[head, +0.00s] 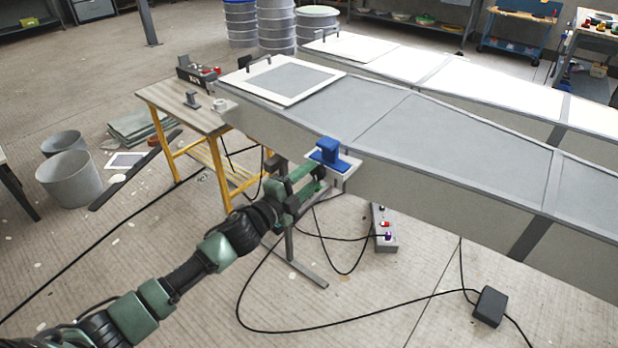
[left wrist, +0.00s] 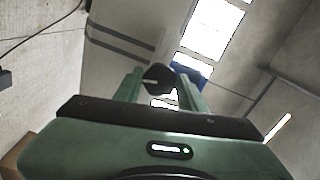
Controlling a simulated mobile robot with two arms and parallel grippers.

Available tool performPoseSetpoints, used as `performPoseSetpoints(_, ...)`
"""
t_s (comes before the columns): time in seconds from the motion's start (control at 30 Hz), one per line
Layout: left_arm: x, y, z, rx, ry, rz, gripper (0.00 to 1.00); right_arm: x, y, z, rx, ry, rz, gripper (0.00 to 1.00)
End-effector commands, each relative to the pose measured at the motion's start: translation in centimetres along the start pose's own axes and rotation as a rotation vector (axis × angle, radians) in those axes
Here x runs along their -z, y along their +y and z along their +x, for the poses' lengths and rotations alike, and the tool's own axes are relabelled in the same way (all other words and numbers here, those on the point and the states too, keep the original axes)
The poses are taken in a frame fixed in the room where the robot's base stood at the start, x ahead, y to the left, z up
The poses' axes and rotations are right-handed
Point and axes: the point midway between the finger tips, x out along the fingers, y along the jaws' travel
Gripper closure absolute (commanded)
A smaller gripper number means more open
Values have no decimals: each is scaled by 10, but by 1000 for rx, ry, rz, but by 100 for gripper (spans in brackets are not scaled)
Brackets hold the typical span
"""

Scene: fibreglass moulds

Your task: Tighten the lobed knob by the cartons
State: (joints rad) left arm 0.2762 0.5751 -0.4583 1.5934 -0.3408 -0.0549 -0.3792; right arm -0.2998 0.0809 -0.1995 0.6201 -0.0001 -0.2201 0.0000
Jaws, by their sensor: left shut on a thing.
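A dark lobed knob (left wrist: 158,78) with a pale mark shows between the two green fingers of my left gripper (left wrist: 163,88) in the left wrist view. My left gripper (head: 316,174) is shut on it. In the head view it is at the near edge of the long grey mould (head: 470,140), just below a blue clamp-like block (head: 328,150) on a white plate (head: 345,168). The knob is not clear there, being hidden by the fingers. A blue part (left wrist: 191,68) shows behind the knob in the left wrist view. No cartons are clearly seen. My right gripper is not in view.
A yellow-legged workbench (head: 165,98) stands left of the mould. Black cables lie on the floor near a grey control box (head: 383,228) and a black box (head: 489,307). Grey buckets (head: 70,178) stand at the left. The floor at the front is otherwise mostly open.

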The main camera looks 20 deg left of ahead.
Motion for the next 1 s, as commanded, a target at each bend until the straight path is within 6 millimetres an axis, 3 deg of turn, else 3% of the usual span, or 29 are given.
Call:
performPoseSetpoints(0.5, 0, 3, -1, -5, -2, 19, 100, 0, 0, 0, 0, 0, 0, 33)
performPoseSetpoints(0.53, 0, 3, -1, -5, -2, 19, 57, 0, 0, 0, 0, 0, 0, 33)
performPoseSetpoints(0.6, 0, 3, -1, -5, -2, 18, 38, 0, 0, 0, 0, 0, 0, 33)
performPoseSetpoints(1.0, -1, 2, -6, -2, -1, 18, 38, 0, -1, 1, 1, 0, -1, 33)
